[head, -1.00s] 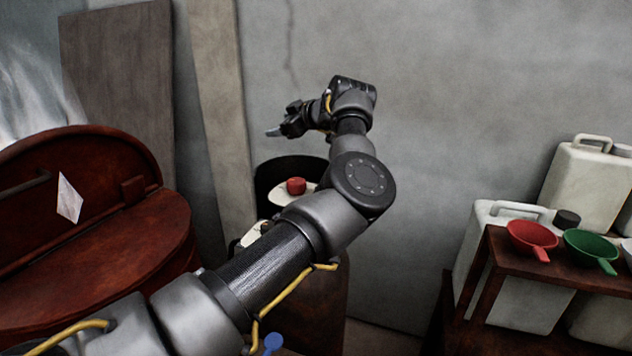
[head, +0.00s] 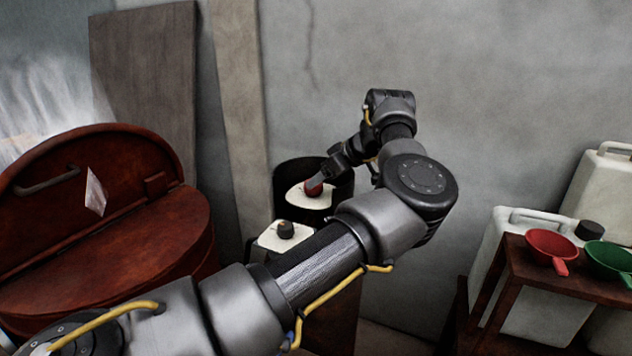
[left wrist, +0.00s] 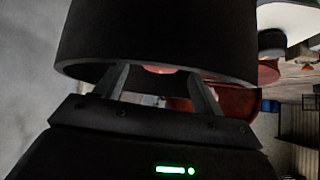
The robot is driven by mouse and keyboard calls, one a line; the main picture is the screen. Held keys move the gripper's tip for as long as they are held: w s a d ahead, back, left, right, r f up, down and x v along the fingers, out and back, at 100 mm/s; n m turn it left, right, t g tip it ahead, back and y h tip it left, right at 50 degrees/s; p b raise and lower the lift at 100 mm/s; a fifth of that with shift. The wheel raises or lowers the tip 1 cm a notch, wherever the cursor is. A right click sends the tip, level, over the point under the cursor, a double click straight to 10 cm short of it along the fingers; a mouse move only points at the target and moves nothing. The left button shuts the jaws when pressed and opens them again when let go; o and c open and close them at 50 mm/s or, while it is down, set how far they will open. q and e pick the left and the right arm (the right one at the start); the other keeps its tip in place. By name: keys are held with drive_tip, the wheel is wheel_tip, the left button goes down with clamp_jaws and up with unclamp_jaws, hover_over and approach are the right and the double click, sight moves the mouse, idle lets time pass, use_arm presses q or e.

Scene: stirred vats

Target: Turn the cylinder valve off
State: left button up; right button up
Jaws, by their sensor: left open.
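The red valve knob (head: 313,189) sits on a pale top (head: 296,200) inside a dark, open-fronted collar (head: 292,171). My left gripper (head: 318,182) reaches in from the right, with its fingertips at the knob. In the left wrist view my left gripper (left wrist: 160,82) has its two fingers apart, and a sliver of the red knob (left wrist: 160,69) shows between them. The dark collar (left wrist: 165,35) hides most of the knob there. I cannot tell whether the fingers touch it. My right gripper is in neither view.
A white container with a black cap (head: 285,230) stands in front of the collar, close to my forearm. A dark red lidded vat (head: 165,230) is at left. At right a brown stand (head: 515,265) bears a red funnel (head: 552,246) and a green funnel (head: 610,258); pale jerricans stand behind.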

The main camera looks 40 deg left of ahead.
use_arm(q)
drive_tip(key=shift+p+x, duration=0.4)
drive_tip(key=shift+x, duration=1.7)
drive_tip(key=shift+c, duration=0.3)
